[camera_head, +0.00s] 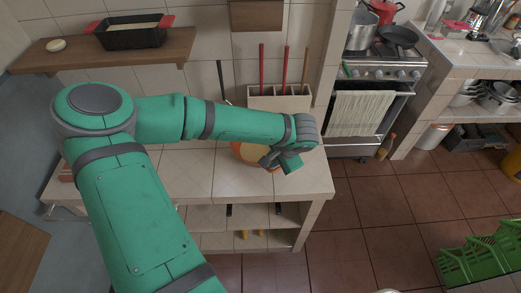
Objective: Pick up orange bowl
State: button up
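The orange bowl (244,154) sits on the tiled counter (190,188) near its right end. My arm passes in front of it and hides much of it. My gripper (279,163) is at the bowl's right side, over or against it. The fingers are small and dark here, and I cannot tell whether they are open or shut, or whether they touch the bowl.
A utensil holder (280,98) with several upright handles stands behind the bowl. A wooden shelf (80,52) with a dark loaf pan (133,34) hangs at upper left. A stove (376,72) stands to the right. The counter's left part is mostly clear.

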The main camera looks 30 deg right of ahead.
jog(key=shift+w+f, duration=0.1)
jog(key=shift+f, duration=0.1)
grip_shut()
jog(key=shift+r, duration=0.15)
dwell(1.4)
jog(key=shift+r, duration=0.3)
notch_tip(320, 180, up, 2)
jog(key=shift+w+r, duration=0.1)
jog(key=shift+r, duration=0.1)
jog(key=s+r, duration=0.4)
jog(key=r, duration=0.1)
jog(key=shift+s, duration=0.3)
jog(key=s+r, duration=0.4)
jog(key=s, duration=0.5)
jog(key=shift+s+r, duration=0.35)
jog(key=shift+r, duration=0.05)
